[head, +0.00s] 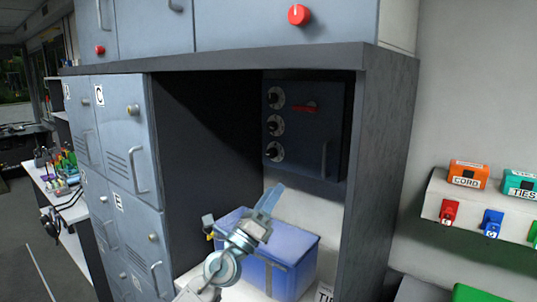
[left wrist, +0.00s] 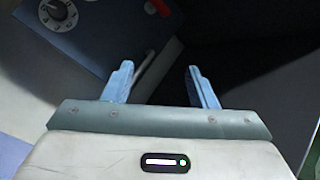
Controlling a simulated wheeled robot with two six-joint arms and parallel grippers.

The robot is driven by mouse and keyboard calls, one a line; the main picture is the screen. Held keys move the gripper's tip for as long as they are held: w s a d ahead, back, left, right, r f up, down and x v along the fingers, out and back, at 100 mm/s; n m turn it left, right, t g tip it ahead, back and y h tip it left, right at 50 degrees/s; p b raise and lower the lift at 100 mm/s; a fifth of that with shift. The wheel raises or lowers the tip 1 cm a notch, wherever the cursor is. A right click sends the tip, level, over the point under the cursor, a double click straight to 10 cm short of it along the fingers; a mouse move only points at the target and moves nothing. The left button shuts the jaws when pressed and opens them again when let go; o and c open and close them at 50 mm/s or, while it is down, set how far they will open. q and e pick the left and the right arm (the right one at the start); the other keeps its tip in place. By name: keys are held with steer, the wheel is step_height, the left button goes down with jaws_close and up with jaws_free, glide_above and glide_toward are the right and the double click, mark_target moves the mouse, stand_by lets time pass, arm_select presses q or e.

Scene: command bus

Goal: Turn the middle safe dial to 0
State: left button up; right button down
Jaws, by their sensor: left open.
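The safe (head: 298,140) is a dark blue-grey door at the back of the cabinet recess, with three dials stacked along its left side. The middle dial (head: 275,127) is a black knob on a pale ring; its setting is too small to read. My left gripper (head: 267,202) is below the safe, in front of the blue bin, open and empty, apart from the dials. In the left wrist view the two blue fingers (left wrist: 161,82) stand wide apart. My right gripper is not in view.
A blue bin (head: 283,272) stands in the recess under the safe. The recess's right wall (head: 380,170) and the lockers (head: 125,140) at left flank the opening. The safe has a vertical handle (head: 324,158) and a red part (head: 306,108). A shelf with coloured boxes is at right.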

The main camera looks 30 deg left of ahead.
arm_select(q)
steer(key=w+r+m+g+h, duration=0.4)
steer(key=r+m+h, duration=0.25)
steer(key=m, duration=0.65)
steer(key=m+g+y, duration=0.3)
steer(key=m+y, duration=0.2)
steer(key=y, duration=0.4)
glide_toward(270, 127)
steer(key=w+p, duration=0.3)
steer(key=w, duration=0.2)
steer(key=w+p, duration=0.2)
steer(key=w, duration=0.1)
steer(key=shift+w+d+r+p, duration=0.1)
steer(key=shift+d+r+p, duration=0.1)
steer(key=shift+d+p, duration=0.15)
steer(key=shift+w+f, duration=0.15)
steer(key=shift+w, duration=0.35)
steer(key=c, duration=1)
